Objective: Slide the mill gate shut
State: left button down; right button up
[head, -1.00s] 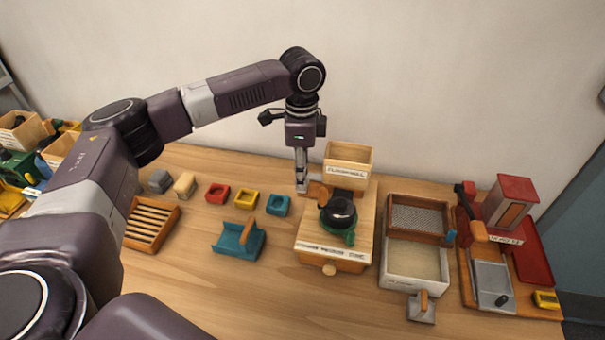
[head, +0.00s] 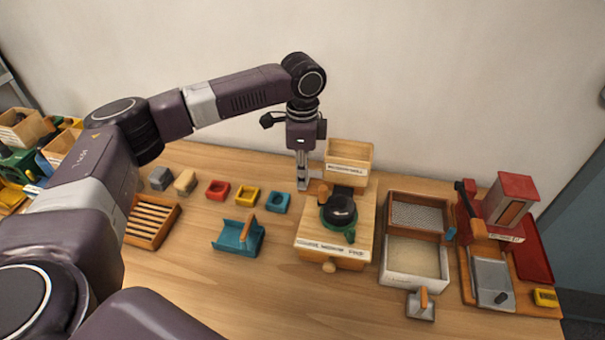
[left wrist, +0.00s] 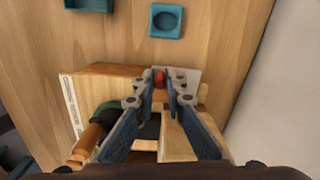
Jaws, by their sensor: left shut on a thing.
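The mill is a wooden box (head: 310,238) with a coarse-medium-fine label on its front and a small wooden hopper (head: 349,152) at its back. A grey metal plate, which looks like the gate (left wrist: 190,77), sticks out at the mill's side in the left wrist view. My left gripper (left wrist: 159,84) is shut on a small red knob (left wrist: 159,76) at this plate. In the head view the same gripper (head: 302,184) points down at the mill's back left corner. How far the plate reaches into the mill is hidden. My right gripper is not in view.
A black bowl (head: 341,208) with green beneath it is on the mill, close to a brown handle (head: 323,191). A teal scoop (head: 240,237) and small coloured blocks lie left. The wall is close behind.

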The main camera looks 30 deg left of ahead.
pick_arm(q)
jog(key=shift+r, duration=0.1)
jog(key=shift+w+d+r+p, duration=0.1)
jog(key=shift+w+d+p, duration=0.05)
jog(key=shift+d+p, duration=0.45)
jog(key=shift+w+d+r+p, duration=0.1)
jog(key=shift+d+p, duration=0.4)
jog(key=shift+p, duration=0.15)
jog(key=shift+w+d+f, duration=0.1)
jog(key=shift+d, duration=0.2)
jog(key=shift+f, duration=0.15)
jog(key=c, duration=2)
grip_release()
jog(key=shift+d, duration=0.15)
jog(key=shift+o, duration=0.2)
notch_tip(320, 180, up, 12)
